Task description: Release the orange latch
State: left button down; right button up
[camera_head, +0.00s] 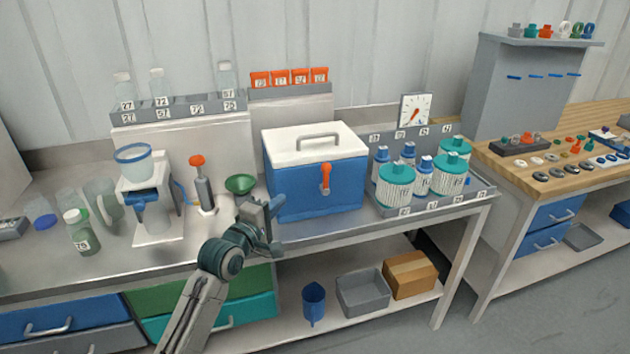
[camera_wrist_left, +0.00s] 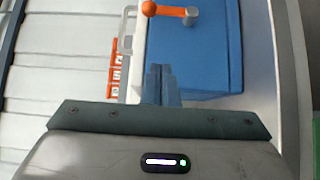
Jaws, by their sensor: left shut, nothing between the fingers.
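The orange latch (camera_head: 326,178) is on the front face of a blue box (camera_head: 290,193) with a white lid (camera_head: 312,143) and grey handle. In the head view the latch hangs about vertically down the front. In the left wrist view the latch (camera_wrist_left: 165,9) shows at the top, its round orange knob to the left of a grey pivot. My left gripper (camera_head: 277,210) is shut and empty, in front of the box's left part, left of and below the latch and apart from it. Its fingers (camera_wrist_left: 160,75) point toward the box. My right gripper is not in view.
A green funnel (camera_head: 240,184) and an orange-topped pump (camera_head: 200,180) stand left of the box. A tray (camera_head: 480,194) of white and teal vessels stands to its right. The bench front edge is clear before the box.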

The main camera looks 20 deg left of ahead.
pick_arm(q)
jog(key=p, duration=0.2)
send_near(326, 180)
jog(key=w+a+r, duration=0.1)
jog(key=w+a, duration=0.3)
jog(key=shift+w+d+r, duration=0.1)
jog(key=shift+w+d, duration=0.9)
jog(key=shift+d, duration=0.05)
jog(key=shift+w+d+p, duration=0.4)
jog(key=shift+d, duration=0.3)
